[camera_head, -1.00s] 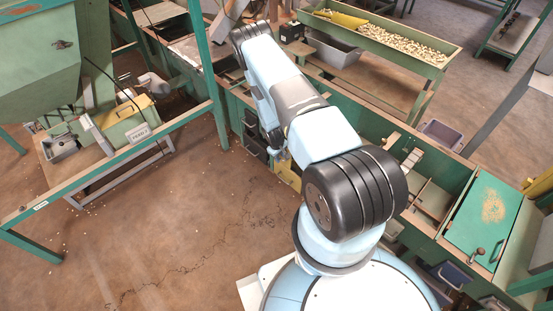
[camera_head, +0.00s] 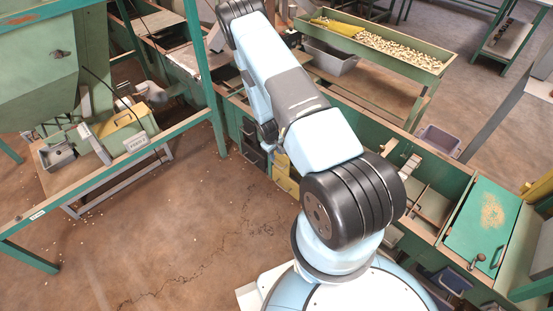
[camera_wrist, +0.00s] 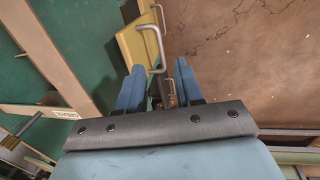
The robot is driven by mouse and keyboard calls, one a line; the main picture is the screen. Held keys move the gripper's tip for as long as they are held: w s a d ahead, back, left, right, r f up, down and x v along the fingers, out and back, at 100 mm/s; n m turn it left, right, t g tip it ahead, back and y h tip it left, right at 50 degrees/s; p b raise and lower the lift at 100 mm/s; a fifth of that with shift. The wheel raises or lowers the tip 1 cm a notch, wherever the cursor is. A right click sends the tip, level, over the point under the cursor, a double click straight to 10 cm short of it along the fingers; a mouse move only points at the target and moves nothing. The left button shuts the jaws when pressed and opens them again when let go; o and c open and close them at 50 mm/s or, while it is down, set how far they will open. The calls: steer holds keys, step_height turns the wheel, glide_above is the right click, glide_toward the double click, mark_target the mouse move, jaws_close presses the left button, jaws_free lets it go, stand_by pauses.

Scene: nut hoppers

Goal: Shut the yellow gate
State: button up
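A yellow panel with a handle, which I take as the yellow gate (camera_head: 284,182), shows in the head view on the near side of the green bench, just below my arm. In the wrist view the yellow panel (camera_wrist: 133,48) is at upper centre, with a pale metal loop handle beside it. My gripper (camera_wrist: 159,68) has its two blue fingers spread apart, with nothing held between them. The handle shows just beyond the fingertips; I cannot tell whether they touch.
Dark bins (camera_head: 251,146) sit left of the yellow panel along the bench. A green frame (camera_head: 205,75) with a hopper (camera_head: 40,55) stands at left. A long trough of nuts (camera_head: 390,42) lies behind the bench. The brown floor (camera_head: 190,220) in front is open.

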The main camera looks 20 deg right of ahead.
steer(key=shift+s+a+r, duration=0.1)
steer(key=shift+a+r, duration=0.1)
steer(key=shift+r, duration=0.7)
steer(key=shift+s+a+r, duration=0.1)
steer(key=shift+a+r, duration=0.05)
steer(key=shift+r, duration=0.75)
